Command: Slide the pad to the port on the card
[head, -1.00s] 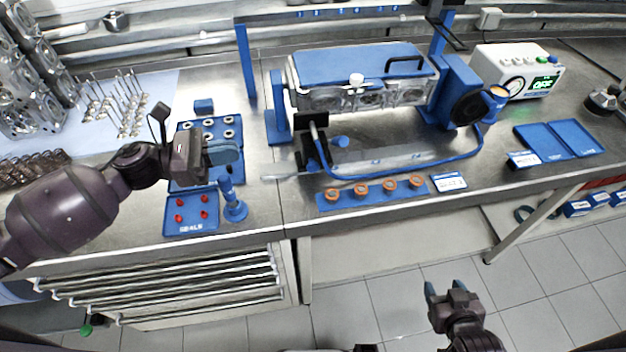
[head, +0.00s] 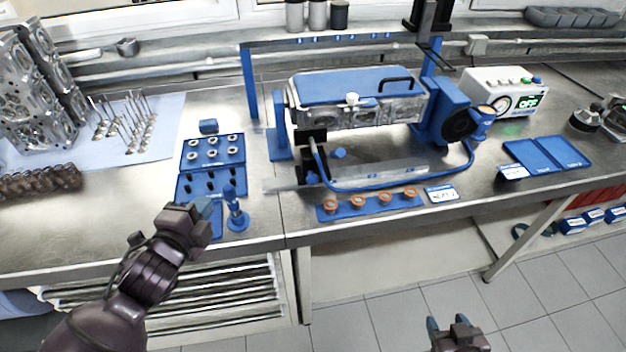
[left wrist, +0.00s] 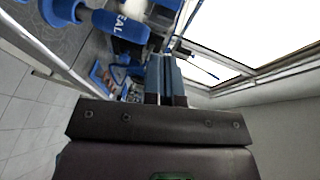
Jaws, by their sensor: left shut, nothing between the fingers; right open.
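The cylinder head with a blue top plate (head: 355,84) is held in a blue stand. Below it, a pale rail (head: 380,171) runs along the bench. A dark block with a blue hose (head: 314,150), probably the pad, is at the rail's left end. A small white card (head: 441,193) lies at the bench front; its writing is too small to read. My left gripper (head: 205,209) is shut and empty over the bench's front edge, left of the rail; its closed fingers show in the left wrist view (left wrist: 165,78). My right gripper (head: 450,324) is open and empty, low in front of the bench.
A blue upright tool (head: 237,212) stands close right of my left gripper. Blue trays (head: 243,165) with rings and small dark parts lie behind it. A blue strip (head: 390,204) holds several copper-coloured rings. A tester box (head: 500,92) reads OFF.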

